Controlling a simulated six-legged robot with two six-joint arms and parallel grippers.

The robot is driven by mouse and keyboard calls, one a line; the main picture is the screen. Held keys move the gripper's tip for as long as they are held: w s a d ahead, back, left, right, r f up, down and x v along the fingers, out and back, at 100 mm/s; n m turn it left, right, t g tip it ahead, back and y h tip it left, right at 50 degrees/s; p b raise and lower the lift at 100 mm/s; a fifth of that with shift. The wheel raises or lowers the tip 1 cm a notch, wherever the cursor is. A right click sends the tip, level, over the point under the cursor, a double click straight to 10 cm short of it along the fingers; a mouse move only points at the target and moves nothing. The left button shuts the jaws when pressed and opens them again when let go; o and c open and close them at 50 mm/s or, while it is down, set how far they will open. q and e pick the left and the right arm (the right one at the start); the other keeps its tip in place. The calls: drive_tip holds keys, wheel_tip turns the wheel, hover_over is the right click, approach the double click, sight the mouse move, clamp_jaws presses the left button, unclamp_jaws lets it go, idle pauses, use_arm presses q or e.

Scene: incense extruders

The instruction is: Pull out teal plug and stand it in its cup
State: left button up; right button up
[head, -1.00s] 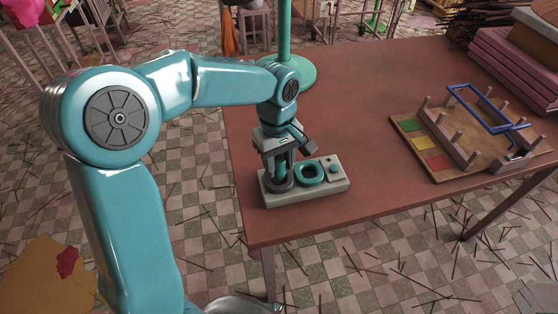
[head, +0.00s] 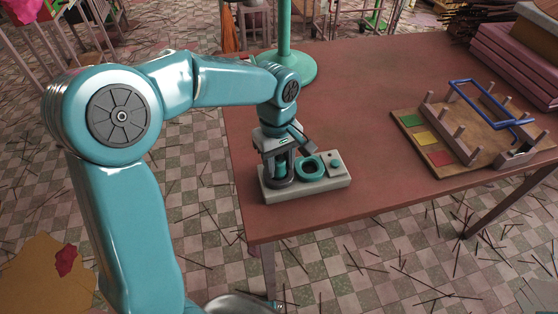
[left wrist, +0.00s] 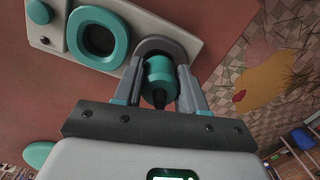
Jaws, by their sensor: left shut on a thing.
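The teal plug (left wrist: 160,82) is between the fingers of my left gripper (head: 281,173), which is shut on it. Its dark stem points toward the wrist in the left wrist view. The plug's far end is at the round grey socket (left wrist: 162,46) at one end of the pale grey block (head: 330,185). I cannot tell how deep it sits. In the head view the fingers partly hide the plug (head: 281,169). The teal ring-shaped cup (head: 312,177), with a dark hollow and nothing in it, is beside the socket. My right gripper is out of view.
A small teal knob (head: 335,163) is on the block's far end. A teal post on a round base (head: 300,72) stands behind my arm. A wooden board with pegs and a blue frame (head: 490,103) lies to the right. The table (head: 375,110) between is clear.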

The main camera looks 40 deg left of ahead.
use_arm(q)
drive_tip(key=shift+f, duration=0.25)
drive_tip(key=o, duration=1.2)
drive_tip(key=shift+c, duration=0.2)
wheel_tip(320, 180, up, 16)
drive_tip(key=a+p, duration=0.1)
drive_tip(key=p, duration=0.1)
drive_tip(key=shift+w+r, duration=0.2)
drive_tip(key=shift+w, duration=0.05)
